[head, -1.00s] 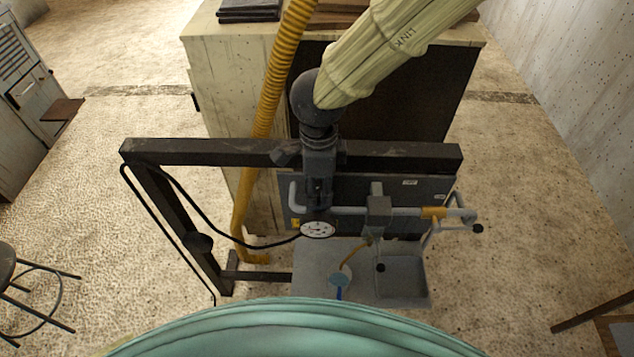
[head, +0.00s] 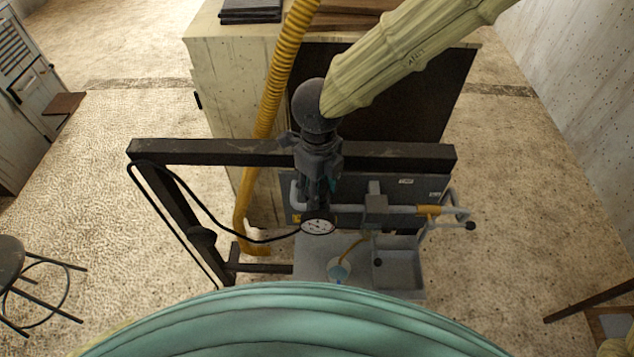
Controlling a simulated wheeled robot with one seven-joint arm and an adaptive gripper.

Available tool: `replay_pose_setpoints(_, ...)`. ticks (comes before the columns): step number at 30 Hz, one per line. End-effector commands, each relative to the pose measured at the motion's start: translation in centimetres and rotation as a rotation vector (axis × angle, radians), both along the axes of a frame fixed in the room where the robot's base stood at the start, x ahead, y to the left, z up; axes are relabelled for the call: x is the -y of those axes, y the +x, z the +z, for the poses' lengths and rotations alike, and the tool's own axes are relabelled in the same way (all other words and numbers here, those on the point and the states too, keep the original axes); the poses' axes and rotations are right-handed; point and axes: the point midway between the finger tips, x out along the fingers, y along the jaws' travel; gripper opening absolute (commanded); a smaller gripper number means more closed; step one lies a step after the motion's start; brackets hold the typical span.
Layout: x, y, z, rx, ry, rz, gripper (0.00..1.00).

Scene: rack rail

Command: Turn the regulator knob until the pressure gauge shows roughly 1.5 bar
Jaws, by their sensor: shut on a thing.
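The pressure gauge (head: 319,226) is a small round white dial with a dark rim at the front of the grey pipework. Its needle and numbers are too small to read. My gripper (head: 317,204) reaches down from above, just behind the gauge, at the left part of the pipe. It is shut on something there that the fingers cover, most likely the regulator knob. The knob itself is hidden behind the fingers and the gauge.
A dark frame bar (head: 400,154) crosses behind the pipe. A black cable (head: 215,212) loops on the left. A yellow hose (head: 272,100) hangs beside the cabinet (head: 215,80). A grey tray (head: 398,277) lies below. A stool (head: 12,262) stands at left.

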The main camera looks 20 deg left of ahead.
Motion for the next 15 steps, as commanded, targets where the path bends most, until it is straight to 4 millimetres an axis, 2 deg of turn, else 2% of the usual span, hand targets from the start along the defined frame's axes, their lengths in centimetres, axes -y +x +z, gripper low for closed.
replay_pose_setpoints(15, 0.05, -0.13, -0.11, -0.003, -0.001, -0.077, 0.16)
